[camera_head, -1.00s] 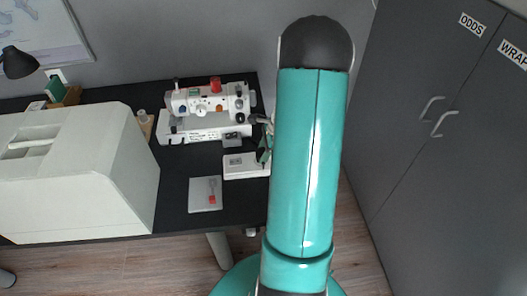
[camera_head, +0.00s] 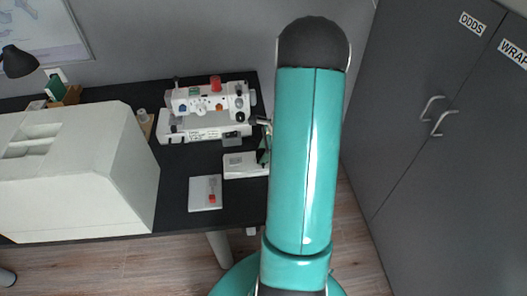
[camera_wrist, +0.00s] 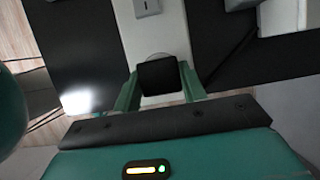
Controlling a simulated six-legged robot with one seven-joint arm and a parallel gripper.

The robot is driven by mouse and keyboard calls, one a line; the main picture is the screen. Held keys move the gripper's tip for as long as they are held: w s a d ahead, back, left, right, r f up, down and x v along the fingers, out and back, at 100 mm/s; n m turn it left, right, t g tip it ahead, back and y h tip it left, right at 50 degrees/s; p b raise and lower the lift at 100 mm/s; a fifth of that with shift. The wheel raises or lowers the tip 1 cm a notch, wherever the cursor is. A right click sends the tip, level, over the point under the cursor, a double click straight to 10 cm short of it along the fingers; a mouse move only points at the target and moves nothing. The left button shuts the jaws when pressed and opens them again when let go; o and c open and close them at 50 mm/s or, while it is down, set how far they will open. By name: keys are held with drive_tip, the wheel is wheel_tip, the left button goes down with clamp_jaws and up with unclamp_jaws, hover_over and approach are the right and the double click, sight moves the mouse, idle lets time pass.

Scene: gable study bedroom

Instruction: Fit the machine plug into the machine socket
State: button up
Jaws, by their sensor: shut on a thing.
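My gripper (camera_wrist: 159,80) is shut on a black block, which I take to be the machine plug (camera_wrist: 160,74). In the wrist view the plug sits between two green fingers, above a long white box (camera_wrist: 155,32). I cannot tell whether it touches the box. In the head view the gripper (camera_head: 263,156) is mostly hidden behind my arm, at the right end of the white box (camera_head: 240,172). A dark grey block, perhaps the machine socket (camera_head: 232,139), sits at the sewing machine's (camera_head: 205,128) front right; a grey block shows at the wrist view's top right (camera_wrist: 240,4).
The white box carries a small grey plate (camera_wrist: 147,7). A pale tray with a red-tipped tool (camera_head: 205,194) lies at the black table's (camera_head: 172,200) front. A large white case (camera_head: 85,190) stands at left. Grey cabinets (camera_head: 430,150) stand at right. A dark cable (camera_wrist: 233,55) runs beside the box.

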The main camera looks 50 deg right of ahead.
drive_tip(key=shift+f, duration=0.1)
drive_tip(key=o, duration=1)
drive_tip(key=v, duration=1.4)
drive_tip(key=shift+s+f, duration=0.1)
drive_tip(key=shift+a, duration=0.1)
